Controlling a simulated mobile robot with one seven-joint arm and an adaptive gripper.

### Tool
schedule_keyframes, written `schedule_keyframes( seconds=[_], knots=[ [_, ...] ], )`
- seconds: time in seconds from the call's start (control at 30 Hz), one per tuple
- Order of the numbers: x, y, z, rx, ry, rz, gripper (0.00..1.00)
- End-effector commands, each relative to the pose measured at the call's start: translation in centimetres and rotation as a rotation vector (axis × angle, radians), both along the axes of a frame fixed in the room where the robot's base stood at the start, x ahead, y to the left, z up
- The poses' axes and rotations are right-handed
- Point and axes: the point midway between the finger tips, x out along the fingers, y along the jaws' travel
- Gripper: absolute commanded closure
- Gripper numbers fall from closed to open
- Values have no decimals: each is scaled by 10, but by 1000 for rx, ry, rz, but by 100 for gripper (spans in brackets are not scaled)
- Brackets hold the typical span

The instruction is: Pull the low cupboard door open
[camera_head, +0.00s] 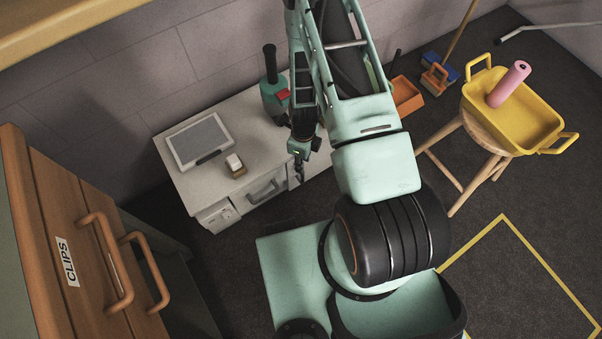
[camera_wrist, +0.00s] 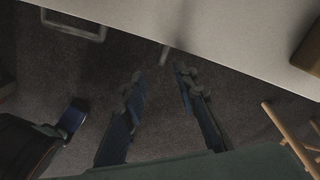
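The low white cupboard (camera_head: 232,200) stands against the wall in the head view. A grey bar handle (camera_head: 263,191) is on its front, and it looks shut. My arm hides the right part of the front. My gripper (camera_head: 299,168) hangs just in front of that part. In the wrist view my gripper (camera_wrist: 159,76) is open and empty, its two fingers apart. A short grey bar (camera_wrist: 165,55), perhaps the door handle, lies just beyond the fingertips, between their lines. The cupboard's pale top edge (camera_wrist: 200,45) crosses the upper picture, with another handle (camera_wrist: 75,25) at upper left.
On the cupboard top are a grey-topped box (camera_head: 200,140), a small block (camera_head: 235,165) and a green dark-necked object (camera_head: 272,95). A wooden CLIPS drawer unit (camera_head: 85,230) stands at left. A stool (camera_head: 477,135) with a yellow tray (camera_head: 540,135) stands at right.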

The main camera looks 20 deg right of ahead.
Motion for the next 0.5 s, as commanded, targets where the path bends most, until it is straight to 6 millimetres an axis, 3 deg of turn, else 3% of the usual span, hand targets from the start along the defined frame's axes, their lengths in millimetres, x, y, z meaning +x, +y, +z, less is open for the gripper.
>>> schedule_keyframes(
  seconds=[0.5],
  knots=[
    [0, 0, -89, -1, 0, 3, 73]
  ],
)
